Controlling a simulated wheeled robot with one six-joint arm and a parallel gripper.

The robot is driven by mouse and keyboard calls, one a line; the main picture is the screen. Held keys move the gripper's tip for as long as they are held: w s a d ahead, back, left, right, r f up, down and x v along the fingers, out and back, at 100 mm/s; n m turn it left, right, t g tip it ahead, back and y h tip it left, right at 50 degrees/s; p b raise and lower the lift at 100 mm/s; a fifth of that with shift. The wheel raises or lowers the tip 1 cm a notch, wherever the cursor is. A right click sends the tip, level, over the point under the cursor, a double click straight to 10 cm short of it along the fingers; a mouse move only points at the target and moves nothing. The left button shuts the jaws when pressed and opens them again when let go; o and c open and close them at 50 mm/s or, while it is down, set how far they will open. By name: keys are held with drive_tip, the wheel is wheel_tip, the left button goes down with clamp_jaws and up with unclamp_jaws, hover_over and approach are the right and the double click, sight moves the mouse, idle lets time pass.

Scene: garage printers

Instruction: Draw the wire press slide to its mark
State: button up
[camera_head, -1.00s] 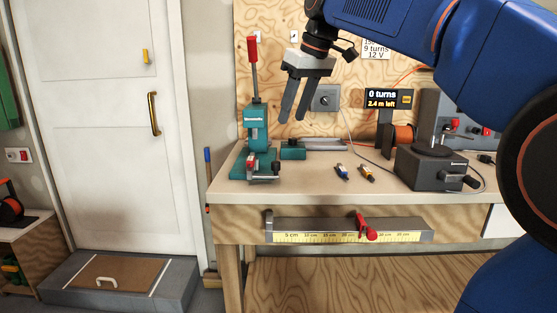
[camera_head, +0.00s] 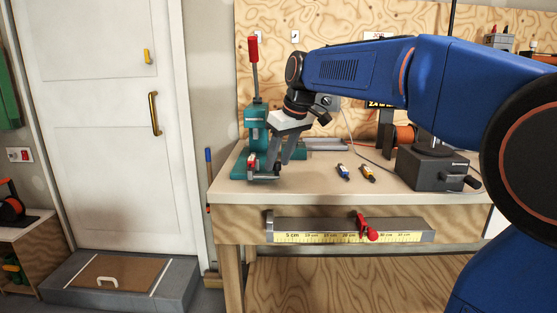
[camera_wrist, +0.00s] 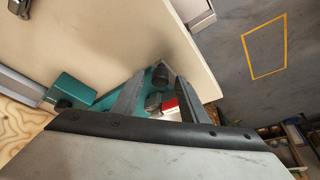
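The teal wire press (camera_head: 255,125) with a raised red-topped lever stands at the back left of the workbench. Its low front slide (camera_head: 263,177) is metal and dark, with a small red and white piece (camera_head: 251,163) beside it. My gripper (camera_head: 278,170) points down at the front of the press, fingers apart. In the wrist view, a dark round knob (camera_wrist: 161,74) and the red and white piece (camera_wrist: 169,104) show between the fingers (camera_wrist: 160,83). I cannot tell whether a finger touches the knob. No mark on the slide can be made out; my gripper partly covers the press base.
Two small connectors, blue (camera_head: 343,172) and yellow (camera_head: 367,174), lie on the bench (camera_head: 310,188). A dark winder (camera_head: 425,172) stands right of them. A ruler rail (camera_head: 330,237) with a red clamp (camera_head: 366,227) runs along the bench front. The bench between press and connectors is clear.

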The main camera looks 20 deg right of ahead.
drive_tip(key=shift+f, duration=0.2)
clamp_jaws()
drive_tip(key=w+d, duration=0.1)
drive_tip(key=w, duration=0.2)
drive_tip(key=w+d, duration=0.1)
drive_tip(key=w, duration=0.5)
drive_tip(key=shift+d+r, duration=0.1)
drive_tip(key=shift+d, duration=0.3)
unclamp_jaws()
drive_tip(key=shift+w, duration=0.1)
drive_tip(key=v, duration=1.7)
